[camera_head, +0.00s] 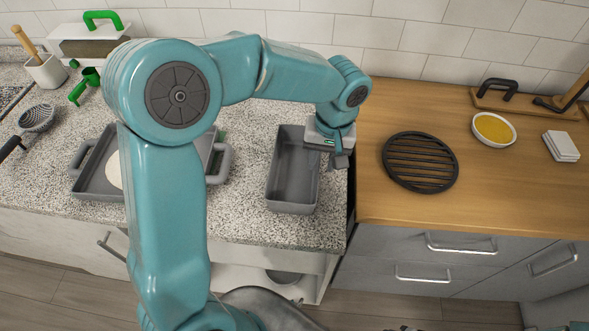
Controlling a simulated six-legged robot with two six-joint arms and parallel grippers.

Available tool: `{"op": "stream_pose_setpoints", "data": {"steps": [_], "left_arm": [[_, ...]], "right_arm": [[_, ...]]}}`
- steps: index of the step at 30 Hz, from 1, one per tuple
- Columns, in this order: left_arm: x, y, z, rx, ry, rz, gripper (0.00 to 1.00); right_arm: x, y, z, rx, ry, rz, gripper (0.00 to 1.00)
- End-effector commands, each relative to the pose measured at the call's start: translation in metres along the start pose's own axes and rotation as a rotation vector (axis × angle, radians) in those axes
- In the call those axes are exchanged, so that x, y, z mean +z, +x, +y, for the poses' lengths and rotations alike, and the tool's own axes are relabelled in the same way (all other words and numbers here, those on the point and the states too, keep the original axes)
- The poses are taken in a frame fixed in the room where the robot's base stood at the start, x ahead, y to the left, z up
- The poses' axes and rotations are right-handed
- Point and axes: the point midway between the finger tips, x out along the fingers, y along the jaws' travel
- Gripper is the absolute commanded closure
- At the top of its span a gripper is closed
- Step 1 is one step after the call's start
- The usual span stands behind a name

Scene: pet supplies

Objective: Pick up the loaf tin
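The loaf tin (290,207) is a grey, deep, rectangular pan. It stands upright on the speckled counter near its right end, long side pointing away from me. My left arm arches over the counter, and its gripper (338,157) is at the right long wall of the tin, near the far half. The fingers are small and partly hidden by the gripper body. I cannot tell whether they are open, or whether they touch or straddle the rim. The inside of the tin looks empty. My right gripper is out of view.
A grey handled tray (90,180) with a pale round item sits left, partly behind my arm. Right of the tin, a wooden counter (390,110) holds a black round trivet (420,162), a yellow-filled bowl (493,129) and white blocks (561,146). A tiled wall stands behind.

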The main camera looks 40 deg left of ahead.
Motion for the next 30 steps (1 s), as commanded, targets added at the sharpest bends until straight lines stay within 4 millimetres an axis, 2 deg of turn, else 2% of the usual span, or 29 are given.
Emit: {"op": "stream_pose_setpoints", "data": {"steps": [4,9,12,20,21,23,30], "left_arm": [[-0.002,0.013,-0.002,-0.002,0.0,-0.003,0.67],[-0.006,0.042,-0.005,-0.002,0.0,-0.004,0.67],[-0.007,0.051,-0.005,-0.001,0.0,-0.002,0.67],[-0.007,0.055,-0.005,0.001,0.0,-0.001,0.67],[-0.007,0.055,-0.005,0.001,0.0,-0.001,0.8],[-0.007,0.055,-0.005,0.001,0.0,-0.001,1.0],[-0.007,0.054,-0.005,0.001,0.0,0.0,1.0]], "right_arm": [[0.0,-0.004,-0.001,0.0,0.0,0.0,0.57],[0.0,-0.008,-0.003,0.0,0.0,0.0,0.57],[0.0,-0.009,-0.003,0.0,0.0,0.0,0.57],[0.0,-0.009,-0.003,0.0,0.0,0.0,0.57],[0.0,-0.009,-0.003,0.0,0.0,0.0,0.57],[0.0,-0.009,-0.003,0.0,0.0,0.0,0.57],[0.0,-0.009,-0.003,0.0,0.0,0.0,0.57]]}}
